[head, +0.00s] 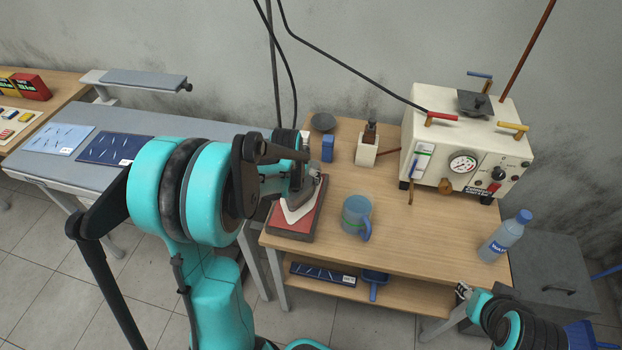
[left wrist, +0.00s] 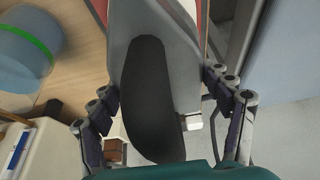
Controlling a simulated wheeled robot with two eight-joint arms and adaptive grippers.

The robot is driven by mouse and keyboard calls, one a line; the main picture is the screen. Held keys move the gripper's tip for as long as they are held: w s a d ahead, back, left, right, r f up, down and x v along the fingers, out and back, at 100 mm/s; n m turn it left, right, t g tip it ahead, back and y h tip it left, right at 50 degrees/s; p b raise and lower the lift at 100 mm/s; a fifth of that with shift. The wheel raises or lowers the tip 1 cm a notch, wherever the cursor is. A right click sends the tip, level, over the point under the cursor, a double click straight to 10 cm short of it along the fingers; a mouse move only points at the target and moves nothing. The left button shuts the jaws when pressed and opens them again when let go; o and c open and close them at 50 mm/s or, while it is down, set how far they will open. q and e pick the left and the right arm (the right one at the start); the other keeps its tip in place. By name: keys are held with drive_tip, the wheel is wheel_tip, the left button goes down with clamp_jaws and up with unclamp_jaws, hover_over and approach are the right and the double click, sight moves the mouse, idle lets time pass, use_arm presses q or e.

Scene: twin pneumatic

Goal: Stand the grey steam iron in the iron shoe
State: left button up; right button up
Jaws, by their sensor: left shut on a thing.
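The grey steam iron (left wrist: 184,62) with its black handle (left wrist: 146,90) fills the middle of the left wrist view. My left gripper (left wrist: 170,112) has a finger on each side of it and is shut on the iron. In the head view the iron's pale pointed front (head: 299,212) shows over a red-topped rest (head: 284,222) at the table's left edge; my left gripper and arm hide much of it. I cannot tell whether the iron touches the rest, or which part is the shoe. My right gripper (head: 463,291) is low at the right, its jaws unclear.
A blue-grey mug (head: 355,212) stands right of the rest. A bottle (head: 505,237) stands at the table's right edge, and a cream steam unit (head: 465,140) with a gauge at the back. A small blue box (head: 327,149) is behind. The table's front middle (head: 425,235) is clear.

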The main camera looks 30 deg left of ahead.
use_arm(q)
drive_tip(key=shift+a+f, duration=0.2)
drive_tip(key=shift+w+f+b, duration=0.1)
drive_tip(key=shift+f+b, duration=0.85)
drive_tip(key=shift+f, duration=1)
drive_tip(key=shift+r, duration=0.1)
drive_tip(key=o, duration=1.5)
drive_tip(key=shift+f, duration=0.2)
drive_tip(key=shift+c, duration=0.2)
drive_tip(key=o, duration=0.4)
drive_tip(key=shift+r, duration=0.1)
drive_tip(key=shift+d, duration=0.1)
